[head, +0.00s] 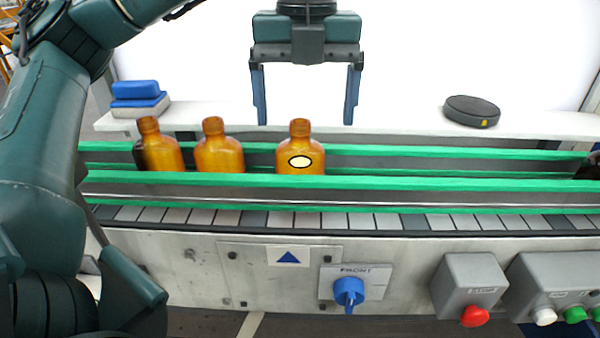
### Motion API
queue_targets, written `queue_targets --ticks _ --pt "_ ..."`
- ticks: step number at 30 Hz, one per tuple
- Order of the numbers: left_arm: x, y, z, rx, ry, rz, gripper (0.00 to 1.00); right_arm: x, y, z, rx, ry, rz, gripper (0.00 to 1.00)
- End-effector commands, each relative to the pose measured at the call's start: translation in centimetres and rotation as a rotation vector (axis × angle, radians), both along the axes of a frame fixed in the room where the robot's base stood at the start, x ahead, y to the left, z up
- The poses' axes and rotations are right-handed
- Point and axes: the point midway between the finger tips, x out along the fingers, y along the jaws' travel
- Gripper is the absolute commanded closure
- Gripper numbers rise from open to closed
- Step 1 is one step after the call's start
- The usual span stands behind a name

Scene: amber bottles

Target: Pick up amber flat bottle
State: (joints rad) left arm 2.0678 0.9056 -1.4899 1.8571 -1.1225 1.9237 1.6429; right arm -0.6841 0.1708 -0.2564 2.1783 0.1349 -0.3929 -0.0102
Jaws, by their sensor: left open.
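Three amber bottles stand upright in a row between the green rails of the conveyor, their lower parts hidden by the front rail. The left bottle (163,153) has a dark patch on its left side. The middle bottle (219,155) shows no label. The right bottle (301,142) has a cream oval label and stands apart from the other two. My left gripper (305,122) points down from the top, open and empty, its fingertips either side of the right bottle's mouth in the picture. I cannot tell their exact depth. My right gripper is not in view.
Green guide rails (430,184) run along the conveyor. On the ledge behind are blue and grey blocks (138,91) at left and a dark round puck (472,110) at right. A blue knob (349,292) and a red button (474,316) are on the front. The channel right of the bottles is mostly clear.

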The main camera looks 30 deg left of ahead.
Motion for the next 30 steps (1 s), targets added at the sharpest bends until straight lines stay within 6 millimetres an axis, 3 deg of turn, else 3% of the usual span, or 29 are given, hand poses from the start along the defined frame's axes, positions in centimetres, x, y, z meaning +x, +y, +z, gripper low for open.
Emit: queue_targets --ticks 5,15,23,30 --pt "-0.1 0.1 -1.1 -0.001 0.001 -0.001 0.13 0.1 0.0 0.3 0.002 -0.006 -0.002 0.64" --pt "-0.6 0.5 -5.6 -0.002 0.001 -0.002 0.13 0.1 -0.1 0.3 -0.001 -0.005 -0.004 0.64" --pt "-0.6 0.5 -5.9 -0.004 0.0 -0.003 0.13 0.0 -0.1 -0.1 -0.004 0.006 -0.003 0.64" --pt "-0.6 0.5 -5.9 -0.004 0.0 -0.002 0.31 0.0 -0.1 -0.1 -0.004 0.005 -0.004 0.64"
